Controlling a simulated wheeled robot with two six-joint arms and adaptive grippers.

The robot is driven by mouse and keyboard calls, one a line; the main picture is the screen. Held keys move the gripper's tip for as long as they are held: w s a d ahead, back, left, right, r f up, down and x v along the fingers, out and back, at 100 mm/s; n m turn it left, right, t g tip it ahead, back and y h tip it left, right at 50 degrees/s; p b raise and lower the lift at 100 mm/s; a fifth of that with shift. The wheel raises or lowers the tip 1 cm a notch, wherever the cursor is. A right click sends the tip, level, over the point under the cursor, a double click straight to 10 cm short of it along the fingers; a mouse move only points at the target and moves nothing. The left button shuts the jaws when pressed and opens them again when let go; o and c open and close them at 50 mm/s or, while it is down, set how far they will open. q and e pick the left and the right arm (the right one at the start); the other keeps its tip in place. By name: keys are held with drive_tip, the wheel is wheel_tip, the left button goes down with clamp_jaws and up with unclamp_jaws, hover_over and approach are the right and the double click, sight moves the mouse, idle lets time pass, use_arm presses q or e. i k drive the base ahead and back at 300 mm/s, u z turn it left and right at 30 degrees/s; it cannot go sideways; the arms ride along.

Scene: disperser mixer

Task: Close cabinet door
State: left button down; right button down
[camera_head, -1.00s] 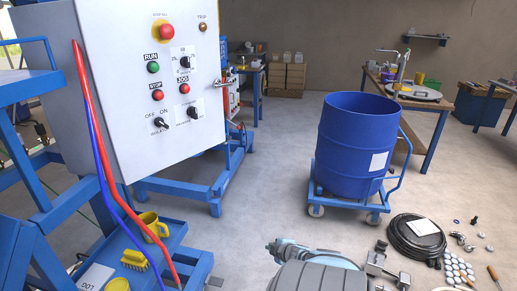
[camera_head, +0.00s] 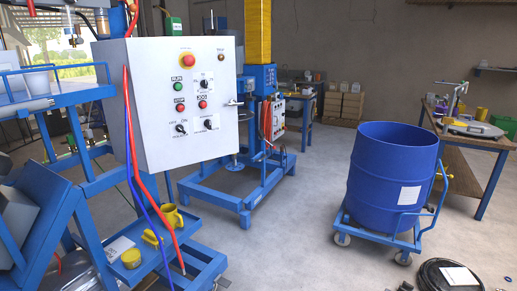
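The cabinet (camera_head: 150,150) is a light grey control box on a blue frame, left of centre in the head view. Its front door (camera_head: 205,150) carries a red stop button, a green button, red buttons and several black knobs. A small handle (camera_head: 234,103) sits at the door's right edge. The door looks flush with the box, but I cannot tell whether it is fully shut. Red and blue cables hang in front of the cabinet's left side. Neither of my grippers shows in this view.
A blue drum (camera_head: 390,180) stands on a wheeled dolly (camera_head: 375,236) at right. A blue shelf (camera_head: 190,245) with yellow cups (camera_head: 170,217) is below the cabinet. A coiled black hose (camera_head: 430,275) lies at bottom right. Floor between cabinet frame and drum is clear.

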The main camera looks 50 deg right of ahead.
sight(156, 64)
drive_tip(key=k, duration=0.1)
drive_tip(key=z, duration=1.35)
